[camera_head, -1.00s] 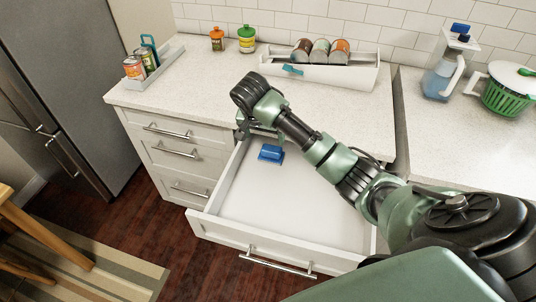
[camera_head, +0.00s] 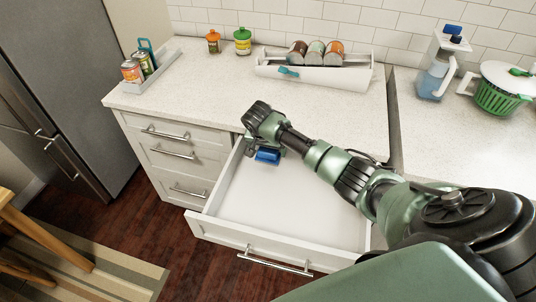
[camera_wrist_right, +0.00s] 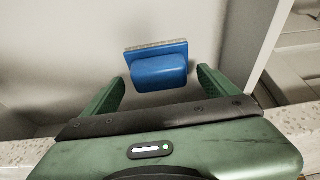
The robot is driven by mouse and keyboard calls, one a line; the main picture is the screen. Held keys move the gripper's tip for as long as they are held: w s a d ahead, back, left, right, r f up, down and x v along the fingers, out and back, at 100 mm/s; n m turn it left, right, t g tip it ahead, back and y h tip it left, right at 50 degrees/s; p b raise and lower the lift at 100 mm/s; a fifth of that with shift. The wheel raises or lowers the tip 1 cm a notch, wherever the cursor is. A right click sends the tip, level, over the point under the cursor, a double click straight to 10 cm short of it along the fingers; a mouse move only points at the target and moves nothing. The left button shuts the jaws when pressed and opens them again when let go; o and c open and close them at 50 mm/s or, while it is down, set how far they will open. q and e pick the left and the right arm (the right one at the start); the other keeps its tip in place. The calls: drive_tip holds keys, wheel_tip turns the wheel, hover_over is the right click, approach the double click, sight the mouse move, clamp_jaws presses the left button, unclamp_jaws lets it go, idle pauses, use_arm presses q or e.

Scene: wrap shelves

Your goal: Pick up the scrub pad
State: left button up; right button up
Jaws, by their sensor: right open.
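The scrub pad (camera_head: 267,157) is a blue block with a pale scrubbing layer. It lies in the open white drawer, near the back left corner. In the right wrist view the scrub pad (camera_wrist_right: 158,66) is ahead of and between the two green fingers of my right gripper (camera_wrist_right: 160,84), which is open. The fingers stand on either side of its near part, with gaps. In the head view my right gripper (camera_head: 250,149) is low at the drawer's back left, right by the pad, and my wrist hides part of it. My left gripper is not in view.
The open drawer (camera_head: 290,205) is otherwise empty, with its walls close to the pad at the left and back. The counter (camera_head: 205,85) edge overhangs behind it. A white can rack (camera_head: 315,72) and a small tray (camera_head: 155,69) of cans stand on the counter.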

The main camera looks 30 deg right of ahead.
drive_tip(key=c, duration=1.5)
drive_tip(key=shift+s+a+r, duration=0.1)
drive_tip(key=shift+r, duration=0.05)
drive_tip(key=shift+s+a+r, duration=0.1)
drive_tip(key=shift+a+r, duration=0.05)
drive_tip(key=shift+r, duration=0.1)
drive_tip(key=s+a+r, duration=0.2)
drive_tip(key=s+a, duration=0.1)
drive_tip(key=s+a+r, duration=0.3)
drive_tip(key=s+a+r+b, duration=0.1)
drive_tip(key=s+a+r, duration=0.1)
drive_tip(key=a, duration=0.2)
drive_tip(key=shift+s+a+r, duration=0.1)
drive_tip(key=shift+s+r, duration=0.1)
drive_tip(key=shift+s, duration=0.2)
